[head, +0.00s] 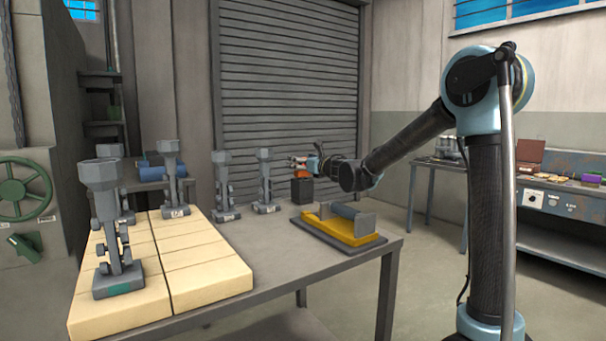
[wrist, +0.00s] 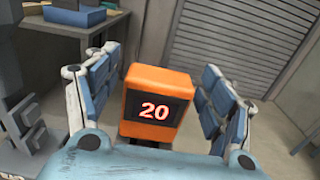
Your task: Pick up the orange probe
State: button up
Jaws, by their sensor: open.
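The orange probe (wrist: 155,100) fills the middle of the wrist view, upright, with a dark display reading a red 20. In the head view only a small orange part of the probe (head: 302,171) shows, above a dark block (head: 302,191) on the table. My gripper (head: 304,162) is at the probe, its arm reaching in from the right. In the wrist view its two blue padded fingers are spread, one on each side of the probe, with gaps visible. The probe's lower end is hidden by my gripper's body.
The table's front middle is clear.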

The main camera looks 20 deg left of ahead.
jog(key=c, duration=1.2)
jog(key=shift+r, duration=0.1)
jog(key=shift+c, duration=0.2)
